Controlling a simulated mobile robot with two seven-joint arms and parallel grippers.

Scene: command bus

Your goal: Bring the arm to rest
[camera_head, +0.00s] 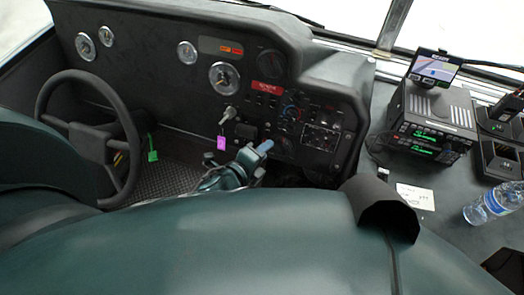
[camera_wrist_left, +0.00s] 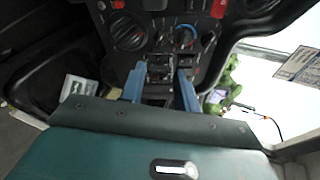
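My left arm (camera_head: 235,174) is dark teal and reaches forward in front of the dashboard (camera_head: 160,70). My left gripper (camera_head: 264,147) has light blue fingers and points at the lower control panel. In the left wrist view the two fingers of the left gripper (camera_wrist_left: 160,92) stand apart with a gap between them. Nothing shows held between them. The switch panel (camera_wrist_left: 150,30) lies beyond the fingertips. I cannot tell the exact distance from the fingertips to the panel. My right gripper is not in view.
The steering wheel (camera_head: 97,142) is at the left. A purple tag (camera_head: 221,142) hangs near a key switch, and a green tag (camera_head: 152,155) hangs near the wheel. At the right are a radio stack (camera_head: 432,118), a small screen (camera_head: 436,67), a paper note (camera_head: 415,196) and a water bottle (camera_head: 492,203).

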